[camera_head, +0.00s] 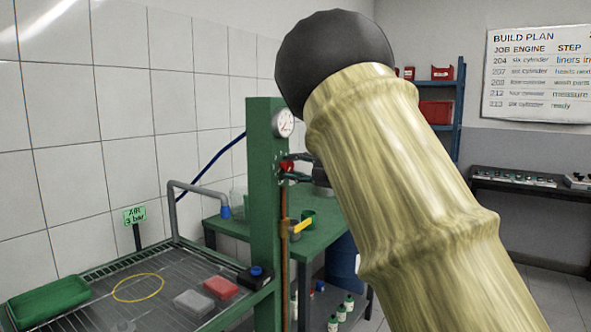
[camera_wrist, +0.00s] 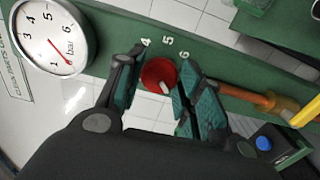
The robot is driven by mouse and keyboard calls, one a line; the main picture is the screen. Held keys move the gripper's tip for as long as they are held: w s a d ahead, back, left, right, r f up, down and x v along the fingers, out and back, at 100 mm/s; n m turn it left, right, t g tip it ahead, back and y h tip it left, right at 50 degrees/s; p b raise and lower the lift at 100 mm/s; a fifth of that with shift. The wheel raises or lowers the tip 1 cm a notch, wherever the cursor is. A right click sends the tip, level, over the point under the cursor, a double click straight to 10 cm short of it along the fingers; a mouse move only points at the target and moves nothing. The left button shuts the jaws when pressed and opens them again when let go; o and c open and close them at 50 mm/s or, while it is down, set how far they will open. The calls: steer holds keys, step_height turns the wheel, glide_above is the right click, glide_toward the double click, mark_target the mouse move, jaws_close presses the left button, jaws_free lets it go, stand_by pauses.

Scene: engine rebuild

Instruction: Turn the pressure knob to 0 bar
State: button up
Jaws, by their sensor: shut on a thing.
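The red pressure knob (camera_wrist: 157,73) sits on the green post (camera_wrist: 222,48) and shows a white pointer mark toward its lower right edge. The figures 4, 5 and 6 show on the post beside it; other figures are hidden. My gripper (camera_wrist: 163,70) is shut on the knob, one finger on each side. In the head view the knob (camera_head: 287,166) is small and partly covered by my gripper (camera_head: 294,171). The round white gauge (camera_wrist: 48,36) marked bar has a red needle; I cannot read its value surely. The gauge also shows in the head view (camera_head: 284,123).
A yellow-handled valve (camera_head: 301,227) on a copper pipe is below the knob. A grated wash table (camera_head: 150,287) holds a green tray (camera_head: 48,300), a yellow ring (camera_head: 138,288) and red and grey blocks. A sign (camera_head: 135,215) reads "3 bar". My arm blocks the right side.

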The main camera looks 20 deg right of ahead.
steer(key=o, duration=1)
steer(key=v, duration=1.2)
steer(key=shift+f, duration=0.1)
